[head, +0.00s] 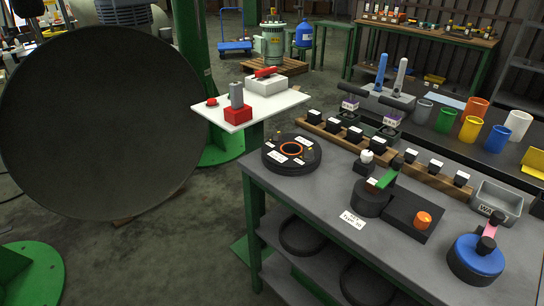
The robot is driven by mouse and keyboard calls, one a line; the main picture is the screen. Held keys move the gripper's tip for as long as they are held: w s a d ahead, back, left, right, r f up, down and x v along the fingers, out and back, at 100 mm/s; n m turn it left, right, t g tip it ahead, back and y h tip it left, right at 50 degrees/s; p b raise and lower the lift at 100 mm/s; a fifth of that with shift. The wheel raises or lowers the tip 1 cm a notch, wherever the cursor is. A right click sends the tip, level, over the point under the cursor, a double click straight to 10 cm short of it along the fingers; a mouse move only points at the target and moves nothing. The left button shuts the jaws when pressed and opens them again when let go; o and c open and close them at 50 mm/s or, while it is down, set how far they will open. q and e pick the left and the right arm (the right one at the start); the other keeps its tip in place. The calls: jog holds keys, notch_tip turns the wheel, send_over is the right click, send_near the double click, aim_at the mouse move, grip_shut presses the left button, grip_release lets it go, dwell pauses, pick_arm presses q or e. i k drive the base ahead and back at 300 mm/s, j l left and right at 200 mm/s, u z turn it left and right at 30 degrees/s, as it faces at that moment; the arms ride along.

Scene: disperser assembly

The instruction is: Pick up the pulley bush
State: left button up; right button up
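I cannot tell for certain which part is the pulley bush. An orange ring (290,149) lies on a round black tray (270,165) with white labels, at the left end of the grey workbench (330,185). A grey cylinder (236,95) stands upright on a red block (238,114) on a small white table (285,103) behind the bench. An orange rounded piece (423,220) sits on a black plate (408,228) at the middle right of the bench. Neither of my grippers shows in the head view.
A large dark disc (100,120) fills the left. Wooden racks (318,128) of black blocks line the bench's back. Several coloured cups (470,130) stand behind at right. A blue-topped round fixture (477,253) is at front right. Floor (170,250) left of the bench is largely clear.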

aim_at(332, 125)
jog(key=i+j+z, duration=0.1)
jog(key=z, duration=0.35)
jog(key=j+z, duration=0.15)
jog(key=z, duration=0.25)
jog(key=i+j+z, duration=0.1)
jog(key=j+z, duration=0.35)
jog(key=j, duration=0.3)
jog(key=i+j+z, duration=0.1)
jog(key=j, duration=0.75)
jog(key=i+j+z, duration=0.1)
jog(key=j, duration=0.7)
